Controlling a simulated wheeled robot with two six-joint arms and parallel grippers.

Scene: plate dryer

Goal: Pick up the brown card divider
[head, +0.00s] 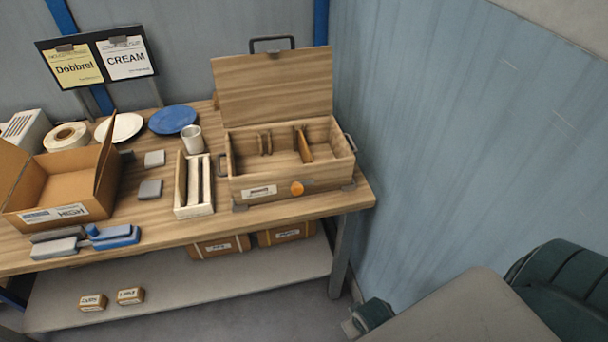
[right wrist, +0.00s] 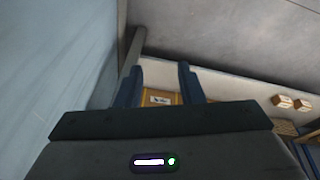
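A brown upright divider (head: 304,144), which I take for the card divider, stands inside the open wooden chest (head: 312,183), right of the middle. Its lower part is partly hidden by the chest's front wall. A pair of smaller brown slats (head: 265,143) stands to its left in the same chest. My right gripper (right wrist: 161,76) is open and empty in the right wrist view, with its two fingers apart. It is away from the chest, low and to the right of the table. My left gripper is not in view.
A white slotted tray (head: 193,210), white cup (head: 192,139) and open cardboard box (head: 60,213) stand left of the chest. Its raised lid (head: 272,85) is behind. A blue wall (head: 440,130) is close on the right. Brown boxes (head: 219,246) sit below the tabletop.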

